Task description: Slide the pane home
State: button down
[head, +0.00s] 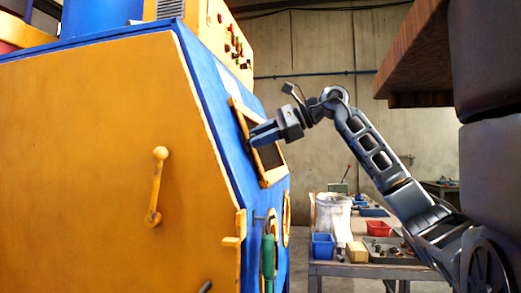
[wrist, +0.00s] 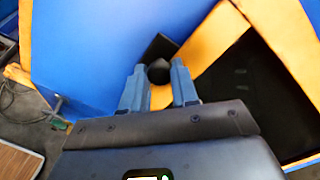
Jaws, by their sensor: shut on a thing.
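The yellow-framed window (head: 272,180) sits on the sloping blue face of the machine, with a dark area (head: 270,156) inside its frame. In the wrist view the yellow frame (wrist: 290,22) and its dark inside (wrist: 258,85) fill the right side. My gripper (head: 256,134) reaches the window's left edge. In the wrist view my gripper (wrist: 159,80) is shut on a round dark knob (wrist: 158,72). A dark plate (wrist: 160,47) shows behind the knob, over the frame's edge. I cannot tell whether plate and dark inside are one pane.
The machine's orange side wall (head: 80,150) carries a lever (head: 157,185). A green-handled tool (head: 268,258) hangs below the window. A workbench (head: 345,270) with a blue bin (head: 322,246) and a red bin (head: 378,228) stands behind. A brown overhang (head: 425,60) is at upper right.

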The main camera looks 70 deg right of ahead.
jog(key=c, duration=0.8)
grip_release()
jog(key=shift+b+v, duration=0.4)
jog(key=shift+v, duration=3.6)
